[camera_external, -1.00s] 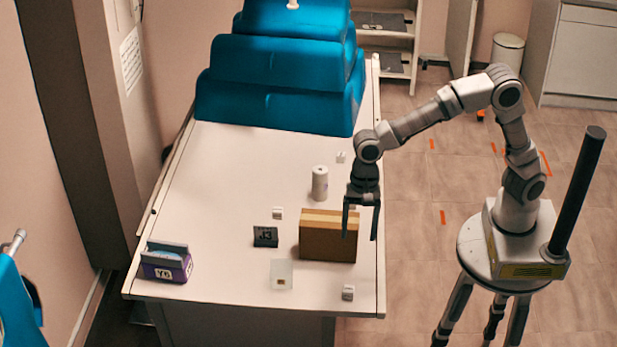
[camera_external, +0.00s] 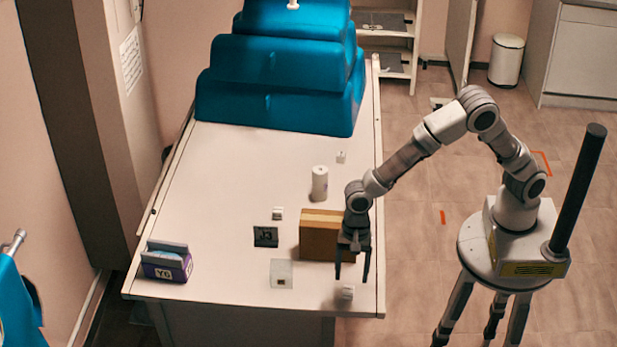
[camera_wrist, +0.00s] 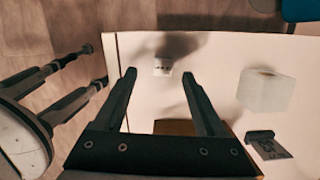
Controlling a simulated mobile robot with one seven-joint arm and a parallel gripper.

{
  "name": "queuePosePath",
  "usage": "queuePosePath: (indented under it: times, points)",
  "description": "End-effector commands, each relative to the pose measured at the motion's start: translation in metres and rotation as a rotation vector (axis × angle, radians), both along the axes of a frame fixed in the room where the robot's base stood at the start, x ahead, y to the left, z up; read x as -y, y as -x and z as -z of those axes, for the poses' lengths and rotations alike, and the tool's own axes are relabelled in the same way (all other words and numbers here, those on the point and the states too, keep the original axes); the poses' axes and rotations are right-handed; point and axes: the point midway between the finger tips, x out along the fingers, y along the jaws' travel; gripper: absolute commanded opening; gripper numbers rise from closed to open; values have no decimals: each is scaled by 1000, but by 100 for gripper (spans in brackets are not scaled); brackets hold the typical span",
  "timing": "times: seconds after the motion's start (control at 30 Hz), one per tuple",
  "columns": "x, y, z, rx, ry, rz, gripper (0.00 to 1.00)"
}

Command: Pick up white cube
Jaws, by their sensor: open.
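My gripper (camera_external: 352,277) is open and empty, pointing down above the table, just behind and above this cube in the picture. In the wrist view the cube (camera_wrist: 162,67) shows between and beyond the two spread fingertips (camera_wrist: 159,75), not touched by them. Two other small whitish cubes stand farther back, one near the middle (camera_external: 278,213) and one near the right edge (camera_external: 341,157).
A brown box (camera_external: 321,237) stands close left of my gripper. Blue cushions (camera_external: 275,95) fill the back.

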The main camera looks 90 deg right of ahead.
Motion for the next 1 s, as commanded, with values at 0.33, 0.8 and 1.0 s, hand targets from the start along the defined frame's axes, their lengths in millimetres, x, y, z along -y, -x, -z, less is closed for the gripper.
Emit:
queuePosePath:
  times: [0.33,0.8,1.0]
  points:
    - [1,-5,47,-4,1,-1,72]
    - [0,-5,51,-1,0,0,44]
    - [0,-5,51,-1,0,0,8]
